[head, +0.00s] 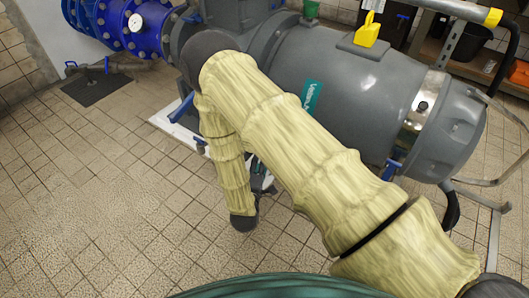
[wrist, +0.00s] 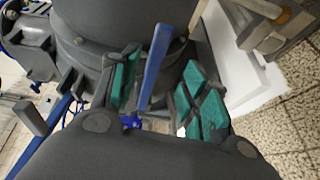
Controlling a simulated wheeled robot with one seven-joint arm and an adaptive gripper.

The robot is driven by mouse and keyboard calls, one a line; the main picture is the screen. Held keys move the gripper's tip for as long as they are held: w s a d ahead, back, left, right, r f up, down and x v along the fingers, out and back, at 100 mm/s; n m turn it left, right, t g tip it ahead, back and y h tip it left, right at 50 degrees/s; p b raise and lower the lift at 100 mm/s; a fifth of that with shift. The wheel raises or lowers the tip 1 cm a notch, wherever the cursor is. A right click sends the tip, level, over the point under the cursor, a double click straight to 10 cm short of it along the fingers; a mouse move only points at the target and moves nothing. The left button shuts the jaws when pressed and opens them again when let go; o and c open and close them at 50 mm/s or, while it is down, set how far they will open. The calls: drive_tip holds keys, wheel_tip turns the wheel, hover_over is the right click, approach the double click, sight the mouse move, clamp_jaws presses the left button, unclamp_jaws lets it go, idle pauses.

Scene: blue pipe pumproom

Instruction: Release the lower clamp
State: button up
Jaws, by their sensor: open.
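A blue clamp lever (wrist: 156,68) stands up at a slant in the wrist view, in front of a dark grey round housing (wrist: 105,25). A small blue part (wrist: 131,120) shows near its lower end. My gripper (wrist: 163,78) is open, with one teal-padded finger on each side of the lever. I cannot tell whether either pad touches it. In the head view my gripper (head: 262,180) is mostly hidden behind my sleeved arm, low beside the grey motor (head: 340,90). The lever between my fingers cannot be made out there.
Other blue levers show at the pump's left (head: 183,108) and under the motor's right end (head: 391,168). A white plinth (wrist: 235,75) lies beside the gripper. A blue flanged pipe (head: 118,22) with a gauge is behind. The tiled floor (head: 90,210) at left is clear.

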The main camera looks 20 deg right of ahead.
drive_tip(key=shift+t, duration=0.3)
drive_tip(key=shift+a+b+x, duration=0.15)
drive_tip(key=shift+b+x, duration=1.1)
drive_tip(key=shift+x, duration=1.5)
drive_tip(key=shift+a+b+x, duration=0.15)
drive_tip(key=shift+b+x, duration=1.05)
drive_tip(key=shift+x, duration=1.55)
drive_tip(key=shift+w+f, duration=0.1)
drive_tip(key=shift+w, duration=0.05)
clamp_jaws()
